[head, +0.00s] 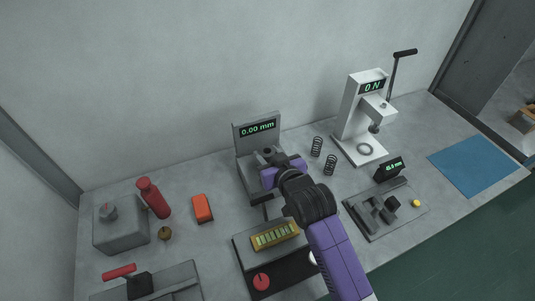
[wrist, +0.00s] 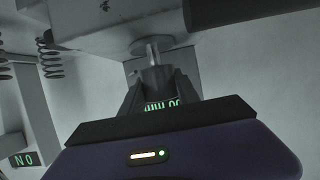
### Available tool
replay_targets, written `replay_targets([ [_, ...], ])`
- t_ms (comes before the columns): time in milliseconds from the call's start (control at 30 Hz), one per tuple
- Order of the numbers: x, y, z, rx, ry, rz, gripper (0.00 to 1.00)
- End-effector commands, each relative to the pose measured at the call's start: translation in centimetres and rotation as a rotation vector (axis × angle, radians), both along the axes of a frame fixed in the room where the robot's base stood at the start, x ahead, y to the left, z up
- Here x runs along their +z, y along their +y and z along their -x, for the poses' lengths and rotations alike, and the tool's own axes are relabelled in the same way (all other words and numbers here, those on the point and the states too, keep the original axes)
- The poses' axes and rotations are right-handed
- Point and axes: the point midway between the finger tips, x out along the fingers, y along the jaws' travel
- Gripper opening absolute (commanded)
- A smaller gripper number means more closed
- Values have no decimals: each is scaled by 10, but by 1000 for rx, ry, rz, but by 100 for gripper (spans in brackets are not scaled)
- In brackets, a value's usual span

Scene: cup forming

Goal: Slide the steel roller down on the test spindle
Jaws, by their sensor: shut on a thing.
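The runout tester (head: 244,170) is a dark grey block with an upright display reading 0.00 mm, at the middle of the bench in the head view. My gripper (head: 268,160) is over its top, in front of the display. In the wrist view my gripper (wrist: 157,86) has its dark fingers closed around the steel roller (wrist: 156,78), a grey metal piece mostly hidden between them. A thin bright pin, seemingly the test spindle (wrist: 152,52), shows beyond the fingertips in line with the roller. I cannot tell how far the roller sits on it.
A white press (head: 355,125) with a lever and two black springs (head: 316,146) stand to the right. A fixture (head: 385,208) and a blue mat (head: 472,165) lie further right. A red bottle (head: 152,197) and orange block (head: 202,208) are left. A yellow-slotted tray (head: 274,235) is in front.

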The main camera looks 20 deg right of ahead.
Motion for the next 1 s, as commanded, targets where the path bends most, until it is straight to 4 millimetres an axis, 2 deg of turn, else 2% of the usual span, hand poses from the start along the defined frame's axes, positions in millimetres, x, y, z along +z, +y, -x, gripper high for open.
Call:
replay_targets([
  [1000, -14, 0, 0, 0, 0, 0, 0],
])
